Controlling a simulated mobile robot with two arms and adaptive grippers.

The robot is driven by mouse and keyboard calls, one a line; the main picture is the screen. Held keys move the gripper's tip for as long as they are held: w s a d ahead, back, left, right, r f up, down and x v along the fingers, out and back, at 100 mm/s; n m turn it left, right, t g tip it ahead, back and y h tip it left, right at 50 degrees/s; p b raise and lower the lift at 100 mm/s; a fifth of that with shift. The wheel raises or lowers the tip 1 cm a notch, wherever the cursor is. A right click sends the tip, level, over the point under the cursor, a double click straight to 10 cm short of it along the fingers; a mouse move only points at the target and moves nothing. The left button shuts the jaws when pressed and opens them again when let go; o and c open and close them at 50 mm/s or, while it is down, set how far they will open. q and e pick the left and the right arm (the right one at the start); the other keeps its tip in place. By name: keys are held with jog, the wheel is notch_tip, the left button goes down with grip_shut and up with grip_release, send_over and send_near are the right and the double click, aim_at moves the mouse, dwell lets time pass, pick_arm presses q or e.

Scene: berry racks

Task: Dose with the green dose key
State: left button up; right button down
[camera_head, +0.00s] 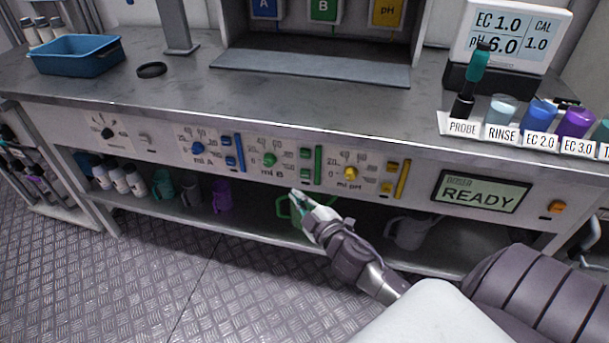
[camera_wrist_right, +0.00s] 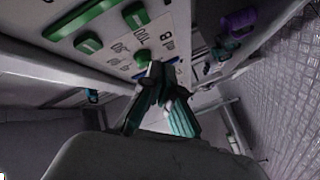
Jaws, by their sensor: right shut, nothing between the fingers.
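The dosing panel's front carries a green group marked B. Two green keys, an upper one (camera_head: 304,153) and a lower one (camera_head: 304,174), sit left of a green upright bar (camera_head: 318,165); their small labels are unreadable. A green knob (camera_head: 269,160) is to their left. My right gripper (camera_head: 298,197) is shut and empty, just below the green group and apart from the keys. In the right wrist view, my shut fingers (camera_wrist_right: 160,75) overlap the panel near the green knob (camera_wrist_right: 142,58); the green keys (camera_wrist_right: 88,43) are up and left. My left gripper is out of view.
Blue keys (camera_head: 230,152) and yellow keys (camera_head: 389,177) flank the green group. The doser screen (camera_head: 481,192) reads READY, with an orange button (camera_head: 557,207) beside it. Below, a shelf holds bottles and jugs, including a green jug (camera_head: 283,207) behind my gripper.

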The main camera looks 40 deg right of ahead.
aim_at(304, 184)
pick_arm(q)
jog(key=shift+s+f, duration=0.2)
pick_arm(e)
jog(key=w+d, duration=0.2)
jog(key=d, duration=0.1)
jog(key=shift+w, duration=0.3)
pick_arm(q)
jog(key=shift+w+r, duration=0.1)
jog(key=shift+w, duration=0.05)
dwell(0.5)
pick_arm(e)
jog(key=shift+w+d, duration=0.1)
dwell(0.4)
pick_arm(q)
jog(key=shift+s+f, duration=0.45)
pick_arm(e)
jog(key=shift+w+d, duration=0.2)
jog(key=shift+d, duration=0.05)
